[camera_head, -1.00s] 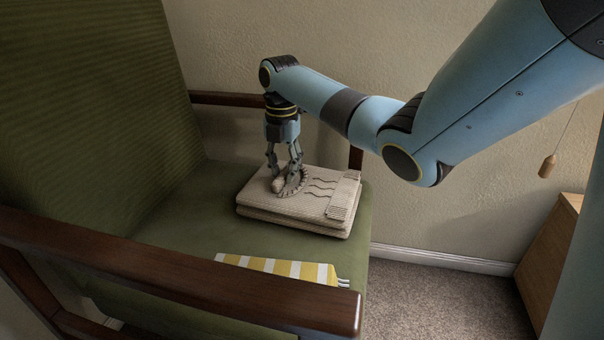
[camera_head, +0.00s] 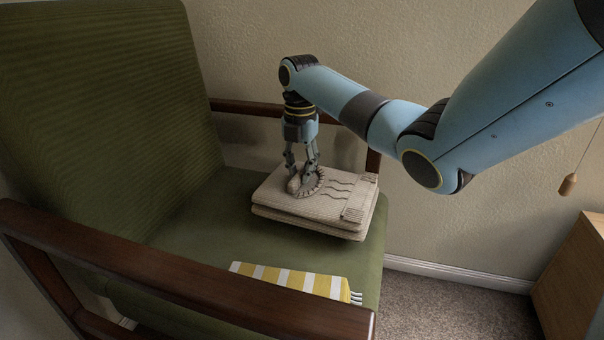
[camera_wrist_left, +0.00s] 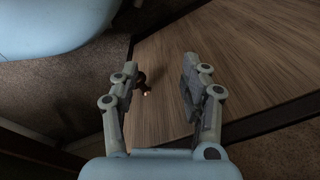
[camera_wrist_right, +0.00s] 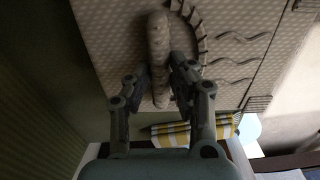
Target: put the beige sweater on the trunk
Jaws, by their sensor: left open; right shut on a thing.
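The beige sweater (camera_head: 285,205) is folded into a flat, thick stack over the green chair seat, with wavy lines and a ribbed end at its right. My right gripper (camera_head: 305,188) points down, shut on a raised roll of the sweater's top; this roll also shows between the fingers in the right wrist view (camera_wrist_right: 158,60). A shadow lies under the sweater's near edge. My left gripper (camera_wrist_left: 160,68) is open and empty above a brown wooden surface (camera_wrist_left: 235,75). A wooden box-like piece (camera_head: 575,270) stands at the right; I cannot tell if it is the trunk.
The chair's wooden armrest (camera_head: 180,275) runs across the near side, and a far armrest (camera_head: 250,107) stands behind. A yellow-and-white striped cloth (camera_head: 290,281) lies on the seat's front. Carpet (camera_head: 450,305) separates chair and box. A pull cord (camera_head: 568,184) hangs at right.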

